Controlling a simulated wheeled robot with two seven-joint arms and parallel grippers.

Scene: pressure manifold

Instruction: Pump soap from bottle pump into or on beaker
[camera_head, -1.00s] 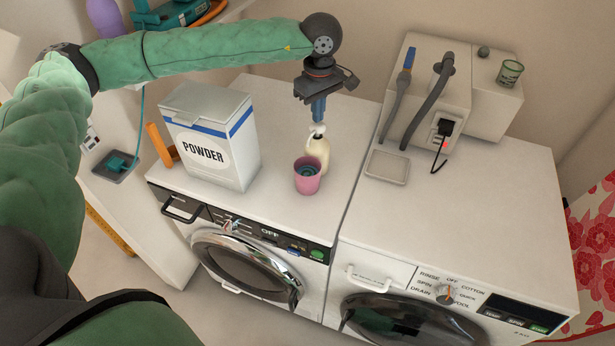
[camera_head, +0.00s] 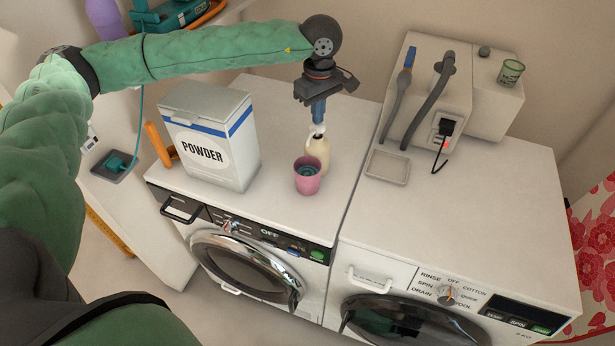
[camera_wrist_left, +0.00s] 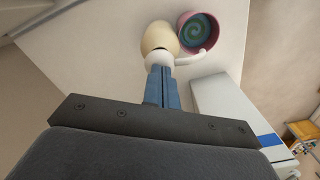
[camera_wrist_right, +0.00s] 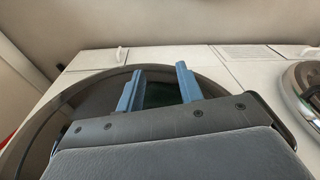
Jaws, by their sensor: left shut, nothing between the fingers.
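A cream soap bottle (camera_head: 318,155) with a white pump head (camera_head: 315,130) stands upright on the left washing machine. A pink beaker (camera_head: 307,185) stands just in front of it, with a blue-green swirl inside in the left wrist view (camera_wrist_left: 198,32). The pump's white spout (camera_wrist_left: 207,58) points to the beaker's side. My left gripper (camera_head: 318,118) is shut and empty, pointing down with its blue fingertips at the top of the pump head, seemingly touching it. My right gripper (camera_wrist_right: 158,86) is open and empty in front of a machine's dark round door; it is outside the head view.
A white powder box (camera_head: 215,140) stands left of the bottle. A shallow grey tray (camera_head: 387,168) and a white box unit (camera_head: 430,85) with grey hoses are on the right machine. The right machine's front top is clear.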

